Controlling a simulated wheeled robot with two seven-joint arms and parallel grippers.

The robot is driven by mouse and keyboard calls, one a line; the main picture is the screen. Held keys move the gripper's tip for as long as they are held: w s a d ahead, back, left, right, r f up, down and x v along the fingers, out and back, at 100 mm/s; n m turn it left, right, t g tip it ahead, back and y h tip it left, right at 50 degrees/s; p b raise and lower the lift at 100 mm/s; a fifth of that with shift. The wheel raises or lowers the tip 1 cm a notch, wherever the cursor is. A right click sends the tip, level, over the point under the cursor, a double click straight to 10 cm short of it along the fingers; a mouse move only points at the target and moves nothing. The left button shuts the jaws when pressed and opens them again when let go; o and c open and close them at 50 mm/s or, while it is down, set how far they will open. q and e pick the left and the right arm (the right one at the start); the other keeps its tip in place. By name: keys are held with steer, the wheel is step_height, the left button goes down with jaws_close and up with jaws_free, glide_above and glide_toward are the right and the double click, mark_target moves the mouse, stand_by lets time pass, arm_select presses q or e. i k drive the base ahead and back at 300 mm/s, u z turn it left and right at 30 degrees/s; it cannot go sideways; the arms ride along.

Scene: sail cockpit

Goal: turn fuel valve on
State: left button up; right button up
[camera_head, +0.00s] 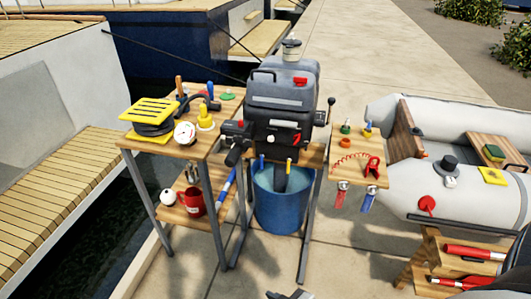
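A grey outboard motor (283,92) stands upright at the centre, clamped on a wooden stand above a blue tub (280,208). A small red lever (297,138) sits on its dark front panel and looks like the fuel valve; its setting is too small to read. A dark grey tip (290,295), likely of my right gripper, just shows at the bottom edge, well below and apart from the motor. Whether it is open or shut is hidden. My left gripper is out of view.
A wooden table (205,147) at left holds a yellow reel (152,113), a gauge (184,132) and a yellow funnel-like piece (205,118). A small side shelf (371,180) has a red coil (352,162). An inflatable dinghy (395,190) lies at right.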

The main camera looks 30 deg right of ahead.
mark_target(296, 138)
steer(key=u, duration=2.15)
steer(key=i, duration=0.15)
steer(key=z, duration=1.7)
steer(key=i, duration=1.05)
steer(key=z, duration=1.4)
steer(key=i, duration=0.2)
steer(key=z, duration=0.05)
